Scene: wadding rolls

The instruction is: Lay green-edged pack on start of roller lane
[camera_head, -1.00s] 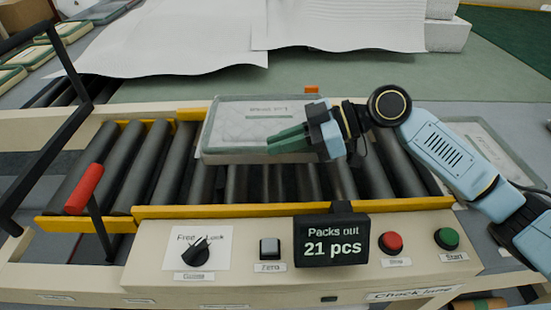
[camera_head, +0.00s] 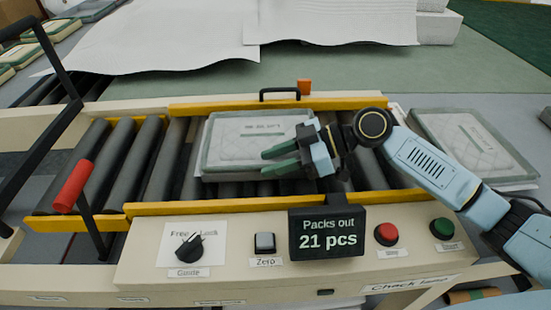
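A pale quilted pack with a grey-green edge (camera_head: 237,139) lies flat on the dark rollers of the lane (camera_head: 150,165), between the two yellow side rails. My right gripper (camera_head: 266,162) is at the pack's right part, with its two green fingers spread apart and pointing left. The fingers and wrist hide part of the pack's right edge; I cannot tell whether they touch it. My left gripper is not in view.
A second green-edged pack (camera_head: 466,143) lies on the surface right of the lane. A red-handled lever (camera_head: 73,187) stands at the lane's left. The front panel carries a display (camera_head: 328,232) reading 21 pcs, a knob and buttons. White sheets (camera_head: 165,38) lie behind.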

